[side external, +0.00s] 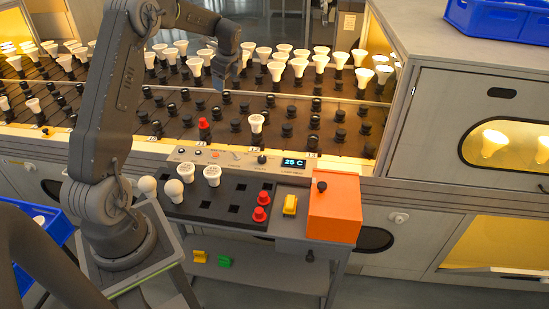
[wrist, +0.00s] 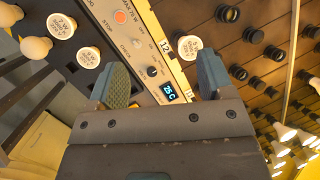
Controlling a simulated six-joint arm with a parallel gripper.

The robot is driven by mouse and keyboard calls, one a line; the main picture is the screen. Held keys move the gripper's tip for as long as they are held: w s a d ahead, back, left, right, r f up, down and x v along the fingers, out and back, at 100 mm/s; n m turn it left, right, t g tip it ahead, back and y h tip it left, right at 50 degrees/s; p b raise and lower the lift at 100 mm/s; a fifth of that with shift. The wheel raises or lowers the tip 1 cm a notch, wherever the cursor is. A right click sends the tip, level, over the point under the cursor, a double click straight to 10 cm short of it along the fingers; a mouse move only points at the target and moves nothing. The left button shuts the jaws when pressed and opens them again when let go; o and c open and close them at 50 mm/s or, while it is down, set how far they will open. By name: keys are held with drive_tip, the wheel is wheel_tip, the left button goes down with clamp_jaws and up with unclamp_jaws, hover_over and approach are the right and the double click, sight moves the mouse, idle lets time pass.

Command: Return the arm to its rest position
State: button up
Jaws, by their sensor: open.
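My gripper (wrist: 160,82) is open and empty in the wrist view, its two fingers spread apart above the control panel (wrist: 140,40) and the edge of the socket rack. In the side external view my gripper (side external: 222,82) hangs from the raised arm over the rack, in front of the rows of bulbs, with its jaws small and dark. A single white bulb (side external: 256,123) stands in a front row of the rack (side external: 225,140); it also shows in the wrist view (wrist: 189,47), just beyond the right finger.
A black tray (side external: 225,197) on the cart holds white bulbs (side external: 211,174) and red caps (side external: 262,206). An orange box (side external: 334,208) and a yellow block (side external: 290,204) stand at its right. Bulbs crowd the rack's back rows. A blue crate (side external: 500,18) sits upper right. The panel display reads 25 C.

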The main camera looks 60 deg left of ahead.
drive_tip(key=s+d+r+n+t, duration=0.15)
drive_tip(key=d+r, duration=0.25)
drive_tip(key=d, duration=0.4)
drive_tip(key=s+d+r+n+t+h, duration=0.1)
drive_tip(key=s+d+r+n, duration=0.1)
drive_tip(key=d+r, duration=0.35)
drive_tip(key=s+d+r+n+t, duration=0.1)
drive_tip(key=s+d+r+n, duration=0.1)
drive_tip(key=d, duration=0.8)
drive_tip(key=s+d+f+n+t+h, duration=0.1)
drive_tip(key=s+d+n+h, duration=0.2)
drive_tip(key=s+d, duration=1.3)
drive_tip(key=s+n, duration=0.1)
drive_tip(key=n, duration=0.2)
drive_tip(key=shift+s+d+f+n+t, duration=0.15)
drive_tip(key=shift+s+f+n+t, duration=0.05)
drive_tip(key=shift+f+n+t, duration=0.15)
